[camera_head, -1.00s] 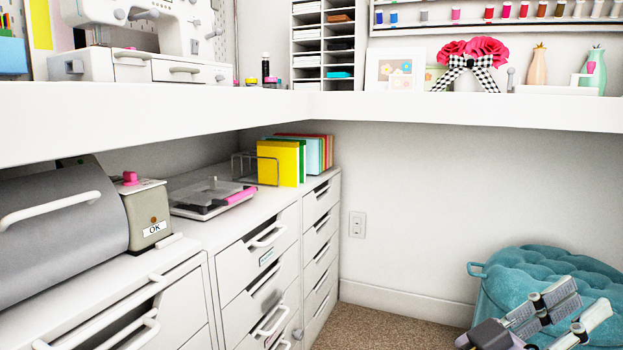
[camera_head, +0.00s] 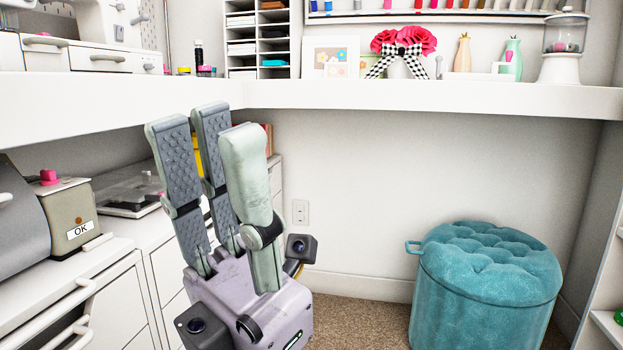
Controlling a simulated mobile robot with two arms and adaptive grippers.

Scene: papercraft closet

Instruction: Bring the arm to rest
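My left gripper (camera_head: 207,132) stands large in the left-centre of the head view, with its fingers pointing up. Two dark grey padded fingers are on its left and one pale finger is on its right. The fingers are spread with a gap between them, and I see nothing held. The gripper is in front of the drawer units and hides part of them and the colored folders behind. It overlaps the edge of the white shelf in the picture; I cannot tell the distance between them. My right gripper is not in view.
A white shelf (camera_head: 430,97) runs along both walls. White drawers (camera_head: 122,300) and a grey box marked OK (camera_head: 70,215) are at left. A teal tufted stool (camera_head: 487,290) stands at right on the carpet.

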